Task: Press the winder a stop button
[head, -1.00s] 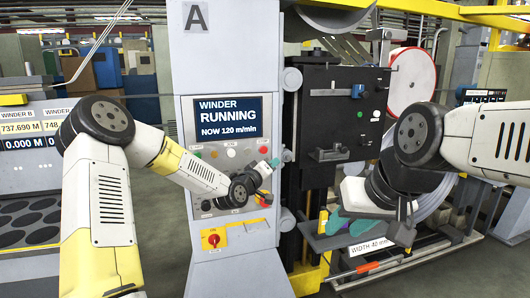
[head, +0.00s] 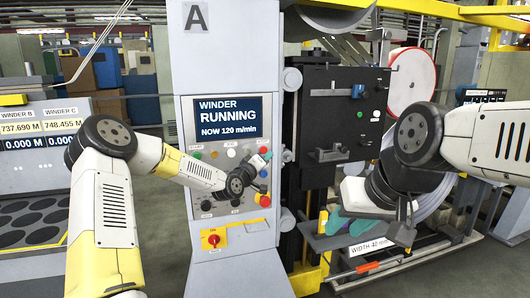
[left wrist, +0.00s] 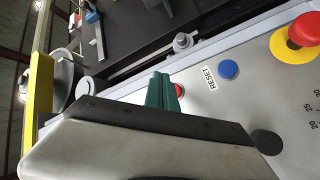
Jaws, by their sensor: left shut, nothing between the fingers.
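Winder A's grey control panel (head: 222,140) stands upright in the middle of the head view. Its display (head: 228,117) reads WINDER RUNNING, NOW 120 m/min. A red button (head: 263,150) sits at the right of the upper button row; its label is not readable. My left gripper (head: 267,157) is shut and empty, with its tips just by this red button. In the left wrist view, the green fingertip (left wrist: 162,92) partly covers the red button (left wrist: 180,90); contact cannot be told. My right gripper (head: 348,226) appears open and empty, away from the panel.
A blue button (left wrist: 228,70) marked RESET and a red mushroom button (left wrist: 305,30) on yellow are beside the red one. Black machinery (head: 340,125) stands close on the right.

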